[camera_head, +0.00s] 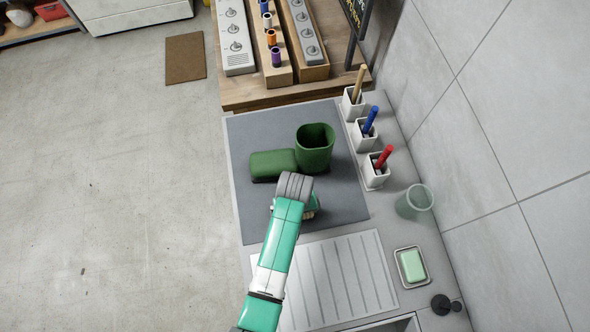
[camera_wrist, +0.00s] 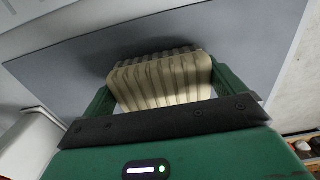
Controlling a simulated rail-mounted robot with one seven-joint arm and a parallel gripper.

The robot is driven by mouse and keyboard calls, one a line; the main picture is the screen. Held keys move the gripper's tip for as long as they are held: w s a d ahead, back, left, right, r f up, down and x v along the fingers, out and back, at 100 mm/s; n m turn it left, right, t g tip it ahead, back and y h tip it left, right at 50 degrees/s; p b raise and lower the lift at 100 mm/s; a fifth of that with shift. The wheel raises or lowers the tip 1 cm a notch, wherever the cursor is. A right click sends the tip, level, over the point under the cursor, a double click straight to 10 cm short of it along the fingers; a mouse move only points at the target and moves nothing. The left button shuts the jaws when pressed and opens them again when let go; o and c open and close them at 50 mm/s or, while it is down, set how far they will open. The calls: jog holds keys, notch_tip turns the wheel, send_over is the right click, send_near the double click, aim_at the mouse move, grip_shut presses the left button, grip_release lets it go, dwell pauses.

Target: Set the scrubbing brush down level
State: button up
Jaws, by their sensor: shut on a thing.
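My gripper (camera_head: 300,208) is over the front part of the dark grey mat (camera_head: 345,195). Its wrist hides most of what is under it in the head view. In the wrist view my gripper (camera_wrist: 160,80) is shut on a cream, ribbed block, which I take for the scrubbing brush (camera_wrist: 160,82). One green finger stands at each side of it. The brush's dark grey far edge and its shadow lie against the grey mat (camera_wrist: 255,50). I cannot tell whether the brush touches the mat or is quite level.
A dark green block (camera_head: 273,164) and a green cup (camera_head: 315,142) stand on the mat just behind my gripper. White holders (camera_head: 375,172) with handles line the right. A ribbed drainboard (camera_head: 340,275), clear tumbler (camera_head: 414,202) and soap dish (camera_head: 411,267) are nearer. The mat's left strip is clear.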

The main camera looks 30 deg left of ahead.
jog(key=shift+f, duration=0.15)
jog(key=o, duration=0.8)
jog(key=shift+o, duration=0.2)
notch_tip(320, 180, up, 8)
jog(key=shift+f+p, duration=0.1)
jog(key=shift+p, duration=0.3)
